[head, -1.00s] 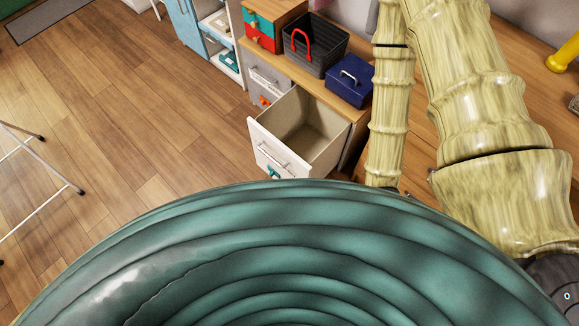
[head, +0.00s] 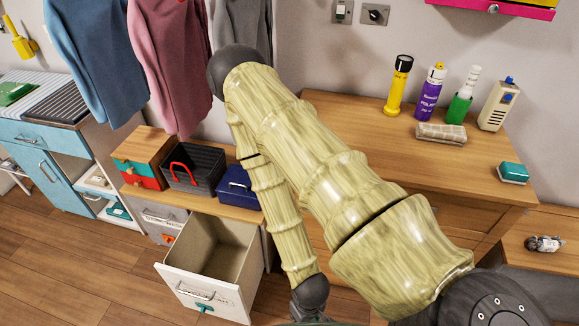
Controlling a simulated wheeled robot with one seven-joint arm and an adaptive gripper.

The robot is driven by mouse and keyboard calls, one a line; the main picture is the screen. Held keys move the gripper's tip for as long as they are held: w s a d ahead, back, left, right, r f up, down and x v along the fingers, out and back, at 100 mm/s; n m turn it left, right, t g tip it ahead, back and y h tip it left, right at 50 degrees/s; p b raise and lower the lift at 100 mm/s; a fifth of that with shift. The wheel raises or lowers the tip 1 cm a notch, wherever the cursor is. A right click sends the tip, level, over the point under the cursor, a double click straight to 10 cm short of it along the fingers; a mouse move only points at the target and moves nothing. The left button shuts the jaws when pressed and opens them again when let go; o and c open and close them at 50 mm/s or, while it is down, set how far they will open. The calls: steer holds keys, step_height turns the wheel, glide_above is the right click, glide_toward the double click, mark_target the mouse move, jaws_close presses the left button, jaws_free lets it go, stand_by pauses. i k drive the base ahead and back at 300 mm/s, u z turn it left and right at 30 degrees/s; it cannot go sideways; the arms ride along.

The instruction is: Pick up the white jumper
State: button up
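I see no white jumper in the head view. A blue garment (head: 88,50), a pink garment (head: 168,60) and a grey garment (head: 240,28) hang on the wall at the upper left, their tops cut off by the frame. The grey one is partly hidden behind my arm's elbow. My arm rises from the lower right and bends down toward the bottom middle. My gripper is not in view; the arm's visible end leaves at the bottom edge.
A white-fronted drawer (head: 205,290) stands pulled out and looks empty inside. A black basket (head: 193,168) and a blue box (head: 238,188) sit above it. Floor is clear at lower left.

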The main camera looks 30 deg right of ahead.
mark_target(545, 244)
steer(key=z, duration=4.45)
steer(key=i, duration=2)
steer(key=u, duration=1.3)
